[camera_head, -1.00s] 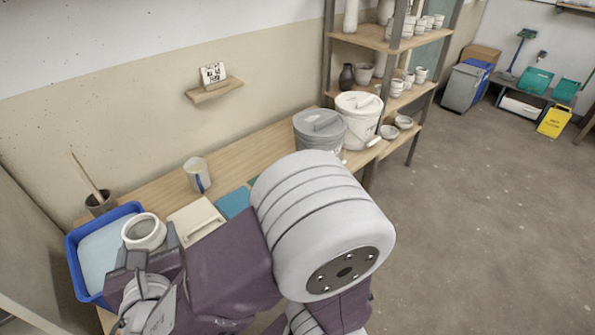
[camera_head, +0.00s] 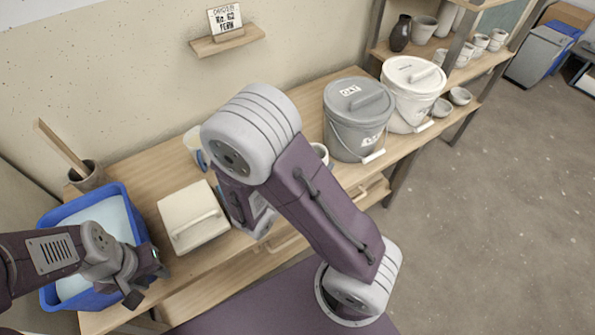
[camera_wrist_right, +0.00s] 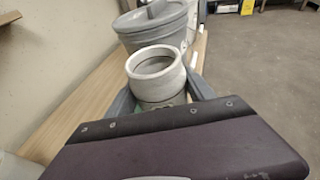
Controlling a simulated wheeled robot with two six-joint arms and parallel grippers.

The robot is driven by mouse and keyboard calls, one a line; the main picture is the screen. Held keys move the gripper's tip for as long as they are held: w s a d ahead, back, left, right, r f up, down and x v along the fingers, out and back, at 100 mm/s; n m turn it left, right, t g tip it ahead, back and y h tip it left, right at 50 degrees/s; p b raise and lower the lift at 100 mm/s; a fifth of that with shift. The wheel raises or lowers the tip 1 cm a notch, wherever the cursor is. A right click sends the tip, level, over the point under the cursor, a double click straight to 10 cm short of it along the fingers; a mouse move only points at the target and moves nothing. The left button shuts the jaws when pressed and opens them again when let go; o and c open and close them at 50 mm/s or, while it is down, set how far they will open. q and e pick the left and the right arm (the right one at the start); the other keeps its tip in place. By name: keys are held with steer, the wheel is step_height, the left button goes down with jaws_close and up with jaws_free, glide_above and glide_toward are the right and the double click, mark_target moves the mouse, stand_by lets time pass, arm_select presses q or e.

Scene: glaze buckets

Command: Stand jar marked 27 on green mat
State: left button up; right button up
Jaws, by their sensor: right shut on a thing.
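A white, wide-mouthed round jar (camera_wrist_right: 157,78) stands upright between the fingers of my right gripper (camera_wrist_right: 160,98), which is shut on it. No number is readable on it. In the head view a white rim (camera_head: 320,152), apparently this jar, shows behind my right arm, which hides the right gripper. A sliver of the green mat (camera_wrist_right: 76,112) shows left of and below the jar in the wrist view; whether the jar touches it I cannot tell. My left gripper (camera_head: 147,284) is open and empty at the right edge of the blue tub (camera_head: 48,222).
A grey lidded bucket (camera_head: 357,118) stands just beyond the jar, with a white bucket (camera_head: 412,90) beside it. A cream lidded box (camera_head: 193,217) and a white cup with a blue mark (camera_head: 193,142) are left of my right arm. Shelves stand at the back right.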

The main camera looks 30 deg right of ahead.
steer(key=shift+d+f, duration=0.1)
steer(key=shift+f, duration=0.05)
steer(key=w+f+b, duration=0.1)
steer(key=w+f, duration=0.2)
steer(key=w+f+b, duration=0.1)
steer(key=w+f, duration=0.3)
steer(key=w+f+b, duration=0.1)
steer(key=w+f, duration=0.2)
steer(key=w, duration=0.1)
steer(key=shift+w+d+f+b, duration=0.2)
steer(key=shift+d+f+b, duration=0.05)
steer(key=shift+d+b, duration=0.1)
steer(key=shift+f, duration=0.25)
steer(key=shift+r, duration=0.1)
steer(key=o, duration=1.8)
steer(key=shift+c, duration=0.2)
